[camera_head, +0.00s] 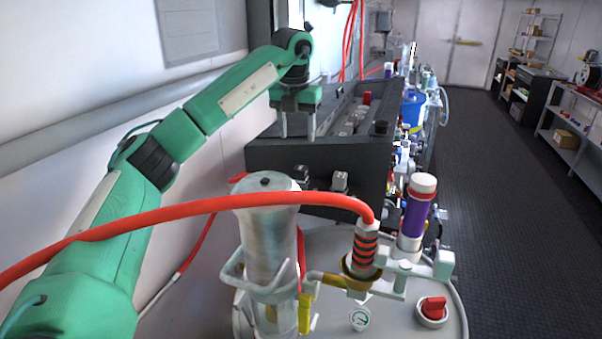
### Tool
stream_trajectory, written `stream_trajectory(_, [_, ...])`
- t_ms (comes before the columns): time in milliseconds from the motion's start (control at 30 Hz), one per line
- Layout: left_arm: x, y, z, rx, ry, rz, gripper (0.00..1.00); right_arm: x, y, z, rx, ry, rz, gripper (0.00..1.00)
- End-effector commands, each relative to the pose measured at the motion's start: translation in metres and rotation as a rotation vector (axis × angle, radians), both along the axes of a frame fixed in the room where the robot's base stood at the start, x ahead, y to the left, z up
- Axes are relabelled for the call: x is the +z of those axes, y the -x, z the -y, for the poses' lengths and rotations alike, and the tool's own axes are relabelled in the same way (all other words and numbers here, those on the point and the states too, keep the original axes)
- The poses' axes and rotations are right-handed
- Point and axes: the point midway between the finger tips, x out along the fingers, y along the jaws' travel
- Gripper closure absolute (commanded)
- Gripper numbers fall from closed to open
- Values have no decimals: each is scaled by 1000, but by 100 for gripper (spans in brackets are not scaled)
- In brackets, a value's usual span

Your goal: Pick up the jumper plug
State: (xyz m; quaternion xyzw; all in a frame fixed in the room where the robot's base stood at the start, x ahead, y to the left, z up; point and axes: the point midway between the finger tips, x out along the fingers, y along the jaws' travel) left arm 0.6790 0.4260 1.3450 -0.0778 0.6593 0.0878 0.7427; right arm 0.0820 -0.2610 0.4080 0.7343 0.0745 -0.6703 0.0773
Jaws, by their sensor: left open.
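My left arm reaches in from the left to the dark console (285,157). My left gripper (297,128) is open, fingers pointing down, in front of the console's upper edge, with nothing seen between the fingers. Below it, two small grey plug-like pieces, one on the left (302,174) and one on the right (340,181), show at the console's front face. I cannot tell which piece, if either, is the jumper plug. My right gripper is out of view.
A red hose (190,211) crosses the foreground to a black-and-red ribbed connector (362,250). A clear cylinder (268,235) and a purple-banded cylinder (417,212) stand on the pale round tank top (395,317). The dark floor (490,200) at right is clear.

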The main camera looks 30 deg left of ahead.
Motion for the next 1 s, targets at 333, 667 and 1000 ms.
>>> stream_trajectory(333, [-59, -7, -2, 1, 0, -2, 45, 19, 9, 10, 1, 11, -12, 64])
stream_trajectory(667, [-83, -10, -1, 1, -1, -4, 45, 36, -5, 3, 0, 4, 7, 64])
stream_trajectory(1000, [-120, -15, 0, 2, 0, 0, 45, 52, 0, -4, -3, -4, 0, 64])
